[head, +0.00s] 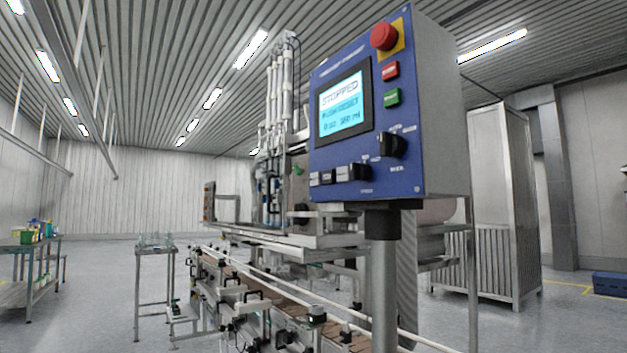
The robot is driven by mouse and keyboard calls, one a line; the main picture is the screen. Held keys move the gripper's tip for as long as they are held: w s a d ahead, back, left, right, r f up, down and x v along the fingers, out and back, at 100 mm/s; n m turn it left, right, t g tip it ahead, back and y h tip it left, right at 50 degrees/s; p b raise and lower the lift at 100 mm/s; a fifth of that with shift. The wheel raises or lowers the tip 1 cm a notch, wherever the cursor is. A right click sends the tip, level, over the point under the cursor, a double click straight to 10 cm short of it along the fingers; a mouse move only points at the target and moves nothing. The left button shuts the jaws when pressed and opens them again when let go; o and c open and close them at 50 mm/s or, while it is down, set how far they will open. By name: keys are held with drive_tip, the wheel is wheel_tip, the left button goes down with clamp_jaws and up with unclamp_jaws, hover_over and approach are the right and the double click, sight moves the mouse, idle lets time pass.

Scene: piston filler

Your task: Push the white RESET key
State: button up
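A blue control panel (340,62) on a grey box stands on a post right of centre. Its lit screen (340,106) reads "STOPPED", with smaller text below. A row of small pale and dark keys (328,177) runs along the panel's lower left. Their lettering is too small to read, so I cannot tell which one is the white RESET key. My gripper is not in view, and nothing is seen touching the panel.
The panel also carries a red mushroom button (384,36) on yellow, a red key (390,72), a green key (391,97) and a black knob (392,144). A conveyor (270,287) runs below it. A steel cabinet (500,200) stands behind at right.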

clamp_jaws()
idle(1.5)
